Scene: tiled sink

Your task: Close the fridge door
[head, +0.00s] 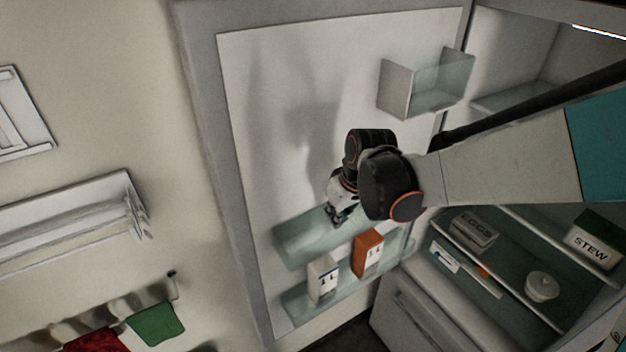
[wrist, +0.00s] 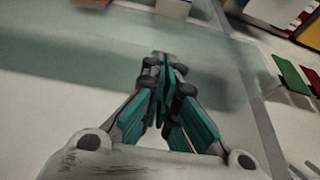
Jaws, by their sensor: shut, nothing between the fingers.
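The fridge door (head: 270,120) stands wide open, its inner face towards me, with the fridge interior (head: 520,270) exposed on the right. My gripper (head: 338,216) is in front of the door's inner face, just at the clear door shelf (head: 300,238). In the wrist view my gripper (wrist: 163,75) is shut with nothing between its fingers, and the glassy shelf (wrist: 60,65) lies behind it. I cannot tell whether the fingers touch the shelf or the door.
A white carton (head: 322,280) and an orange carton (head: 368,252) stand on the lower door shelf. A clear bin (head: 425,85) is higher on the door. Eggs (head: 474,228) and a stew box (head: 594,240) sit inside the fridge. A wall rack (head: 75,220) and hanging cloths (head: 155,325) are left.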

